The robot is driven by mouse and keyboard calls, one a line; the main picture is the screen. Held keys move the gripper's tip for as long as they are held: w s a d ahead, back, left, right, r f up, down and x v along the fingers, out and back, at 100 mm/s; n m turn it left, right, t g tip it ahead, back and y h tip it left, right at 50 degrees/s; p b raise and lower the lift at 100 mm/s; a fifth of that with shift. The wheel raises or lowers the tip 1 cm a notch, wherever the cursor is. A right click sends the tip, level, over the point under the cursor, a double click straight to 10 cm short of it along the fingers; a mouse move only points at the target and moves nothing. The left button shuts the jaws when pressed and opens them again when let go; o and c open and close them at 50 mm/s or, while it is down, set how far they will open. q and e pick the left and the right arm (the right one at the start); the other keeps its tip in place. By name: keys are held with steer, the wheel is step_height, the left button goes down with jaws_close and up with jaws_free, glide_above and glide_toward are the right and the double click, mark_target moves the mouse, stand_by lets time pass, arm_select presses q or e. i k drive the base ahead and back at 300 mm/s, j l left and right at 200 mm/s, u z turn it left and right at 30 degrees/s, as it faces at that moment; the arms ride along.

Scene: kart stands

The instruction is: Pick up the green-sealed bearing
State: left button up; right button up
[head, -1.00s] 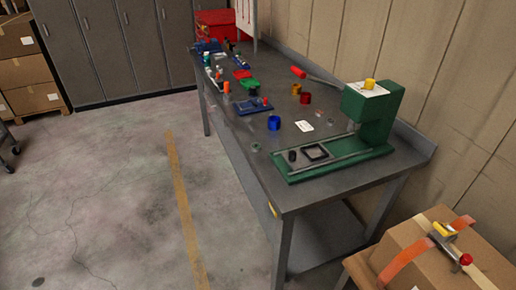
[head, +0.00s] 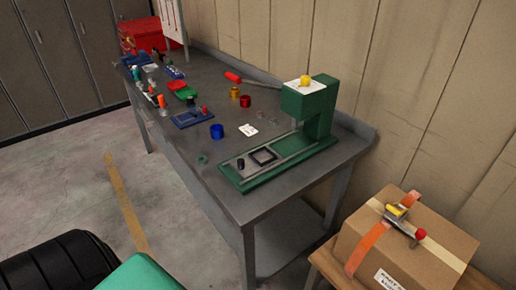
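A small, dull greenish ring (head: 203,160) lies on the grey workbench (head: 255,205), near its front edge and left of the green press. It may be the green-sealed bearing, but it is too small to tell. Neither of my grippers is in view.
The green press (head: 312,112) stands on the bench's right part. A taped carton (head: 400,240) is at right. A black ribbed shape (head: 58,262) and teal surface (head: 140,275) fill the lower left.

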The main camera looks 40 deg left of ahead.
mark_target(202, 160)
steer(key=j+z, duration=0.2)
steer(key=j, duration=0.3)
steer(key=j+z, duration=0.25)
steer(key=j, duration=0.25)
steer(key=k+j+z, duration=0.2)
steer(key=j, duration=0.3)
steer(key=j+z, duration=0.25)
steer(key=j, duration=0.25)
steer(key=k+j+z, duration=0.2)
steer(key=j, duration=0.25)
steer(key=i+j, duration=0.05)
